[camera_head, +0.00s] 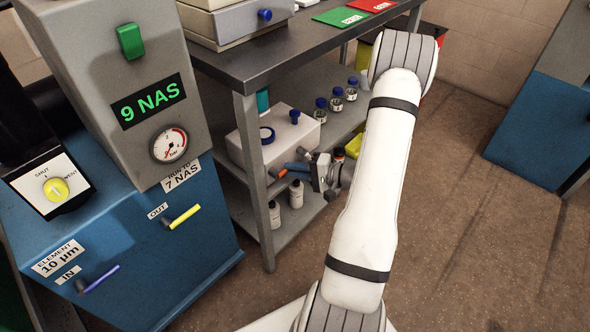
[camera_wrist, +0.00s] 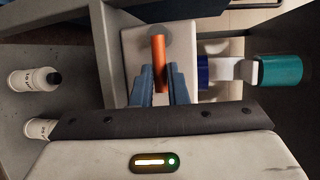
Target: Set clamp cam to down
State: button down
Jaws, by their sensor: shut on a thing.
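An orange lever (camera_wrist: 160,62), which looks like the clamp cam, sticks out from a round grey pivot on a pale box in the wrist view. In the head view the orange lever (camera_head: 278,174) shows at the front of the white box (camera_head: 299,136) on the table's middle shelf. My gripper (camera_wrist: 162,93) has its two blue fingers shut on the free end of the lever. In the head view my gripper (camera_head: 296,167) is small and partly hidden by the wrist. The lever points out from the box toward my wrist.
The shelving table (camera_head: 252,62) has an upright post left of my gripper. Several blue-capped jars (camera_head: 336,100) stand behind on the shelf, and white bottles (camera_head: 275,213) stand below. The blue filter unit (camera_head: 130,240) is at left.

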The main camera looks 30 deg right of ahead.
jog(key=shift+f, duration=0.15)
jog(key=f+m+t, duration=0.1)
jog(key=m, duration=0.1)
jog(key=f+m+y+b, duration=0.1)
jog(key=m, duration=0.2)
jog(key=a+f+m+t+y+b, duration=0.1)
jog(key=m, duration=0.2)
jog(key=shift+s+f+t, duration=0.15)
jog(key=shift+s+t, duration=0.05)
jog(key=shift+t, duration=0.1)
jog(key=shift+s+a+f+m+t+y, duration=0.1)
jog(key=shift+f+m+t, duration=0.1)
jog(key=shift+m, duration=0.35)
jog(key=shift+a+f+m+t+y, duration=0.1)
jog(key=shift+a+m+t, duration=0.1)
jog(key=shift+m, duration=0.4)
jog(key=shift+s+a+f+m+t+y, duration=0.1)
jog(key=shift+m+t, duration=0.1)
jog(key=shift+m, duration=0.35)
jog(key=c, duration=1.4)
grip_release()
jog(key=shift+c, duration=0.2)
